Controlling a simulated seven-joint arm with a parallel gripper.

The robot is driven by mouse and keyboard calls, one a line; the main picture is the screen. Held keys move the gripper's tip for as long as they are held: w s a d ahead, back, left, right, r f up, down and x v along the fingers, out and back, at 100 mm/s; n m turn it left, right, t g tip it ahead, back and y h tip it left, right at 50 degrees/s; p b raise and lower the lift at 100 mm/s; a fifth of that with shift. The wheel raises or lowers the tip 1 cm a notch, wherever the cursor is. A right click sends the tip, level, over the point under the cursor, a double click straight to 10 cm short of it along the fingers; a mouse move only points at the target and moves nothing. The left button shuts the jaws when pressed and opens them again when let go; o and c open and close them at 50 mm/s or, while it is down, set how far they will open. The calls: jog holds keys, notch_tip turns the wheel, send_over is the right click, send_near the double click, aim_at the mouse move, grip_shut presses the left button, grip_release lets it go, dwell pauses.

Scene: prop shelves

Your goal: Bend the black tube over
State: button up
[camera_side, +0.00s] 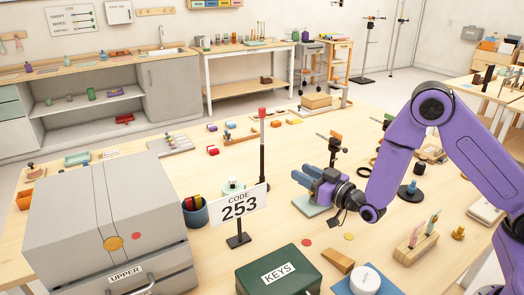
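Nothing is clearly held.
The sign (239,205) stands in front of the tube. A grey cabinet (70,215), a dark cup (195,213) and a green "KEYS" box (280,275) are nearby. A dark stand (334,150) is behind my gripper. Small coloured blocks lie behind the tube.

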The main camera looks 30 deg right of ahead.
aim_at(263, 151)
jog(key=w+a, duration=0.1)
jog(key=w, duration=0.4)
jog(key=w+a, duration=0.1)
jog(key=w, duration=0.5)
jog(key=w+a, duration=0.1)
jog(key=w, duration=0.5)
jog(key=shift+a, duration=0.2)
grip_shut()
